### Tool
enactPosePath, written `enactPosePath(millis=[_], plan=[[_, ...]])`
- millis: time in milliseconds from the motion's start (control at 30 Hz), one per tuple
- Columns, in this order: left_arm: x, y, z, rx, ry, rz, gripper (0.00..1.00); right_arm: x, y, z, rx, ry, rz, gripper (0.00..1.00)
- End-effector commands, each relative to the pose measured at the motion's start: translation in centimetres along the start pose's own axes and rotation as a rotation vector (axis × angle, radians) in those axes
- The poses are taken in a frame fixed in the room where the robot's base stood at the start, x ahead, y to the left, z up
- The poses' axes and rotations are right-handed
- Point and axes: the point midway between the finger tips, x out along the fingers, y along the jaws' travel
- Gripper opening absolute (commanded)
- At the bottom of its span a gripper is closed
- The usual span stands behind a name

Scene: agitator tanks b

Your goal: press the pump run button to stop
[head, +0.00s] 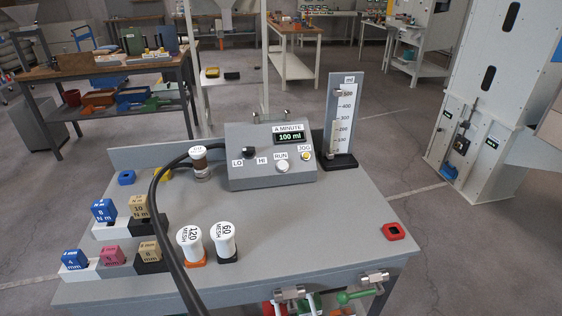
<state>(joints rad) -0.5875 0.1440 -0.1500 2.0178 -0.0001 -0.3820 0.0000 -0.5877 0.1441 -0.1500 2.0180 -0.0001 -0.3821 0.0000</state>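The pump box (245,177) is a grey sloped console at the back middle of the grey table. Its run button (283,167) is a round whitish button under the RUN label. I cannot tell whether it is pressed in. A yellow JOG button (305,156) sits to its right, and a black LO/HI knob (249,152) to its left. The display (289,136) reads "A MINUTE 100 ml". Neither of my grippers shows in the head view, and nothing visible touches the button.
A black hose (160,215) arches over the table left of the console. A measuring column (345,115) stands right of it. Two white-capped mesh jars (223,241) and several labelled blocks (104,211) stand at front left. The table's right middle is clear, with a red piece (393,231) near the edge.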

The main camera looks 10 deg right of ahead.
Motion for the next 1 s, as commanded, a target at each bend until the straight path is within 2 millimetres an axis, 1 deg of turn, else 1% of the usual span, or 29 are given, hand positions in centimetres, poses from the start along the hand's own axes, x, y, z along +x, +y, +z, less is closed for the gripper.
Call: enactPosePath(millis=[400, 433, 467, 700, 1000], plan=[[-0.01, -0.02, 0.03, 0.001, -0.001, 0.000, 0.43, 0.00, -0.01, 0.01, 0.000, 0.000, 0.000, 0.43], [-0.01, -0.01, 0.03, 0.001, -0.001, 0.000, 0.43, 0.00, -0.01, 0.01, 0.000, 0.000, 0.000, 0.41], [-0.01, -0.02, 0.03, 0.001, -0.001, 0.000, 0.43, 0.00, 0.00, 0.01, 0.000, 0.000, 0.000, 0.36], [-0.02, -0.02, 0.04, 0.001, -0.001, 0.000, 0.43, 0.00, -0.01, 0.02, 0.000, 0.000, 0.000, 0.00], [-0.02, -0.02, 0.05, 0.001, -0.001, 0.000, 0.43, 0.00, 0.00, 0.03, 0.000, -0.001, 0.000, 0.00]])
